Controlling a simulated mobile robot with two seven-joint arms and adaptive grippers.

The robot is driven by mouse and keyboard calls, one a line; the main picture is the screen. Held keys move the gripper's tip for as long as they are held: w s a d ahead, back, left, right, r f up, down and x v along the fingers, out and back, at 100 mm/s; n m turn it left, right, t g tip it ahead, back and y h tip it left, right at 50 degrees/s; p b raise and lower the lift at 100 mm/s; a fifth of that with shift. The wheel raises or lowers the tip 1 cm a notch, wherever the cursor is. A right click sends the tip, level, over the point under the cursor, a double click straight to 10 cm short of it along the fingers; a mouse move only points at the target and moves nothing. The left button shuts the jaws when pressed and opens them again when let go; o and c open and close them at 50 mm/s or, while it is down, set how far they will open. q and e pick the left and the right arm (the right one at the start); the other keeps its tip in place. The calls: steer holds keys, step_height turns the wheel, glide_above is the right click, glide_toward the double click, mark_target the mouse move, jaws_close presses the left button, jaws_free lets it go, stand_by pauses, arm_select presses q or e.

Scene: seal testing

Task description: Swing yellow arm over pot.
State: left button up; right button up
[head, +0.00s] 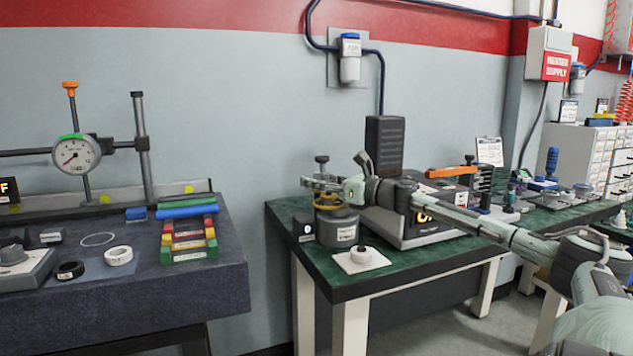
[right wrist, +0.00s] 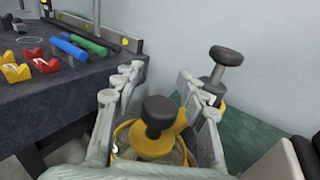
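The grey pot (head: 337,230) stands on the green bench, with yellow parts (head: 327,202) showing just above it, partly hidden by my right gripper (head: 318,183). In the right wrist view, my right gripper (right wrist: 163,88) is open, its fingers apart on either side of a dark knob (right wrist: 158,113) on the yellow arm (right wrist: 153,142). I cannot tell whether the fingers touch it. A second dark knob (right wrist: 226,58) stands behind the right finger and shows in the head view (head: 321,160). The lower part of the pot is hidden in the wrist view. My left gripper is not in view.
A white pad with a round fitting (head: 361,256) lies in front of the pot. A small black block (head: 303,229) is left of it. A tester with an orange handle (head: 451,171) stands right. The dark table (head: 150,305) with a dial gauge (head: 74,154) is across a gap.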

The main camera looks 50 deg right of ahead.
steer(key=shift+s+f, duration=0.25)
steer(key=shift+s, duration=0.45)
steer(key=s+d, duration=0.1)
steer(key=s, duration=0.9)
steer(key=shift+s+d+r, duration=0.2)
steer(key=shift+s+r, duration=0.05)
steer(key=shift+s, duration=0.05)
